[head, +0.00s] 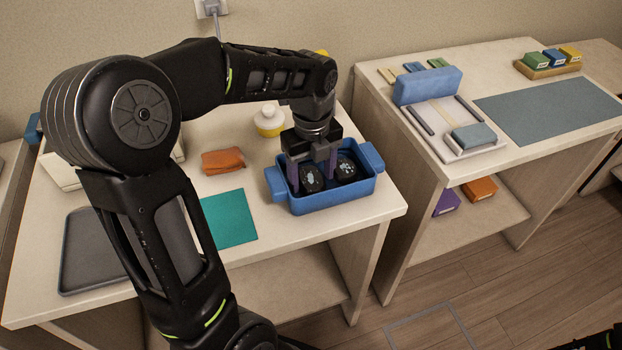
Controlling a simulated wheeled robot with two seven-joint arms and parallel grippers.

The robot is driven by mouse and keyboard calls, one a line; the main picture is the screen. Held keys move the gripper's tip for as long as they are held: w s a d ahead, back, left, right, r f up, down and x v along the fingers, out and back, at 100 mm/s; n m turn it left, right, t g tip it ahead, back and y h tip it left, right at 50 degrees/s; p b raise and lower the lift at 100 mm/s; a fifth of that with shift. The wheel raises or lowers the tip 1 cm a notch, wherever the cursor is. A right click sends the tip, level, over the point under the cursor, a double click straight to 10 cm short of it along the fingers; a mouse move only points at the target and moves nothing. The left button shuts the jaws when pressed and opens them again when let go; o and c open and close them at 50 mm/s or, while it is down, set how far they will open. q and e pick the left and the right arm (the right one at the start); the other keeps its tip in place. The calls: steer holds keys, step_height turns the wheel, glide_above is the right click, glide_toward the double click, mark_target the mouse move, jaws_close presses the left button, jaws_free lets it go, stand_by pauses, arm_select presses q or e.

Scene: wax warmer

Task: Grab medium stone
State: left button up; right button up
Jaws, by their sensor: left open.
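The blue warmer tub (330,203) stands at the right end of the near table. Two dark stones with pale markings show inside it, a left stone (311,182) and a right stone (346,170). I cannot tell which is the medium one. My left gripper (313,176) is open and points down into the tub. Its two purple fingers stand on either side of the left stone; whether they touch it I cannot tell. The gripper body hides the back of the tub.
An orange cloth (223,161), a white and yellow jar (269,121), a teal mat (229,219) and a dark tray (92,262) lie on the near table. A second table with a blue block (428,85) stands to the right, across a gap.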

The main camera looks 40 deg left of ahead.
mark_target(312, 178)
arm_select(q)
steer(key=shift+f, duration=0.4)
jaws_close()
stand_by(0.9)
steer(key=shift+r, duration=0.15)
step_height(312, 178, up, 10)
stand_by(0.4)
stand_by(0.4)
